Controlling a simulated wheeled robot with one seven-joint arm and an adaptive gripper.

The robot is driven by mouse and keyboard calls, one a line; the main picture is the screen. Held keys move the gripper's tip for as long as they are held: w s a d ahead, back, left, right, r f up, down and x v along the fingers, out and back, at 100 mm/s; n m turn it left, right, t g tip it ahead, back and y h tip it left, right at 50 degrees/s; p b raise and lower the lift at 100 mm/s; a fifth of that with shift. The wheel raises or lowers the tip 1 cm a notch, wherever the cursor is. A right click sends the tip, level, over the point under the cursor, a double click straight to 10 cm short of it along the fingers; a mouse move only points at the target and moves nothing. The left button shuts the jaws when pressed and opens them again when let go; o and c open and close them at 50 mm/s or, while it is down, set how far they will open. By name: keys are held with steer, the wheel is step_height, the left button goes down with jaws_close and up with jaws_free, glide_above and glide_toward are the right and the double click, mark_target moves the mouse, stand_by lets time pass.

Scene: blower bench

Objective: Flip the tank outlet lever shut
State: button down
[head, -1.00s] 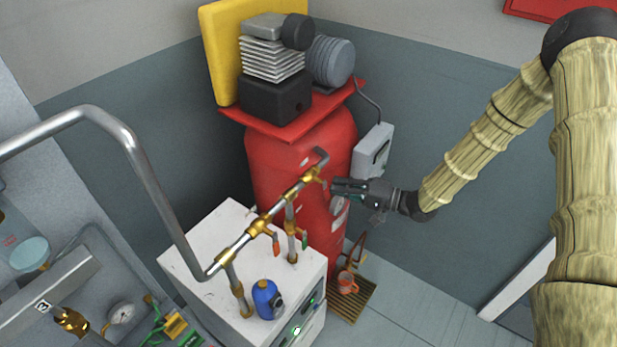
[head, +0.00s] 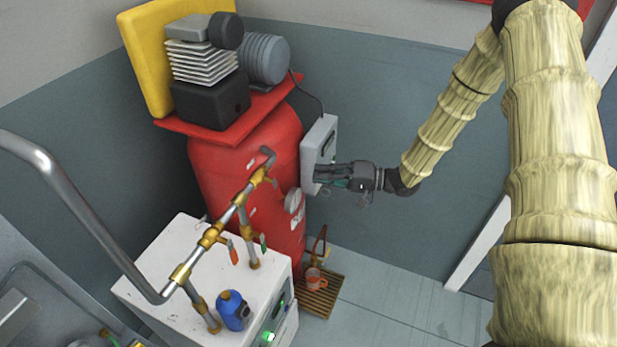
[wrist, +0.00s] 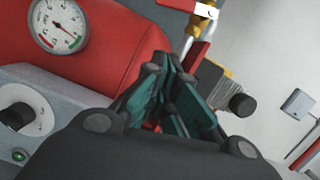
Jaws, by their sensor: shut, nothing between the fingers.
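The red tank (head: 240,160) stands at the back, with a brass valve (head: 260,178) at its outlet on the pipe. The valve's lever is too small to make out in the head view.
A grey control box (head: 319,148) with a knob (wrist: 17,115) is close to my gripper. A gauge (head: 294,201) sits on the tank. The white cabinet (head: 180,257) carries pipework with orange (head: 234,255) and green (head: 263,243) handles and a blue bottle (head: 233,310).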

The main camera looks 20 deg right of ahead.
steer(key=shift+v, duration=1.55)
steer(key=shift+d, duration=0.1)
